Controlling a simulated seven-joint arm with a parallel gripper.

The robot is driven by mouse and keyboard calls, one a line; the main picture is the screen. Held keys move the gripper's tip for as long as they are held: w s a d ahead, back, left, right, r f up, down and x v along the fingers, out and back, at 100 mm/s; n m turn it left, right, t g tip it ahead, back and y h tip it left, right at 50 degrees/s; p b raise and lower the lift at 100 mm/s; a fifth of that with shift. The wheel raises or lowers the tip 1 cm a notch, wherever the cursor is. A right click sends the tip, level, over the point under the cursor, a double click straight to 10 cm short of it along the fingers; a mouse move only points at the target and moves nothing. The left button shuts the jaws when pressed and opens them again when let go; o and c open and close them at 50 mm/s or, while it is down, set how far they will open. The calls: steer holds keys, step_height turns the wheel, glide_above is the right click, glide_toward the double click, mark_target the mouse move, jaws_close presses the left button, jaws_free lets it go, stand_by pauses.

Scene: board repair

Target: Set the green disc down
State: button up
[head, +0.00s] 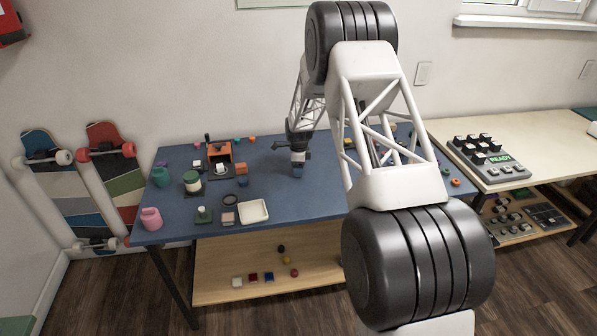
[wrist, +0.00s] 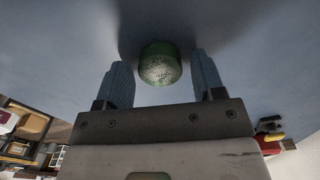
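The green disc (wrist: 160,50) shows in the wrist view as a short green piece with a pale, speckled near face. It sits between the tips of my gripper's blue fingers (wrist: 158,66). A gap shows between the disc and the right finger; the left finger is very close to its edge, and I cannot tell whether they touch. The fingers stand apart, not clamped on it. A dark shadow lies on the blue surface by the disc. In the head view my gripper (head: 298,170) points down, low over the middle of the blue table; the disc cannot be made out there.
The blue table (head: 310,203) is clear just in front of my gripper. To the left stand a white tray (head: 253,221), a green-and-white jar (head: 191,184), a pink jar (head: 151,219) and an orange machine (head: 219,153). My arm hides part of the table's right side.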

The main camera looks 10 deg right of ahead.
steer(key=c, duration=0.8)
steer(key=shift+r, duration=0.1)
steer(key=shift+r, duration=0.7)
step_height(320, 180, up, 2)
steer(key=shift+r, duration=0.15)
steer(key=s, duration=1)
steer(key=s+r, duration=0.1)
steer(key=s, duration=0.5)
steer(key=shift+a+r, duration=0.1)
steer(key=shift+a, duration=0.05)
steer(key=shift+w, duration=0.1)
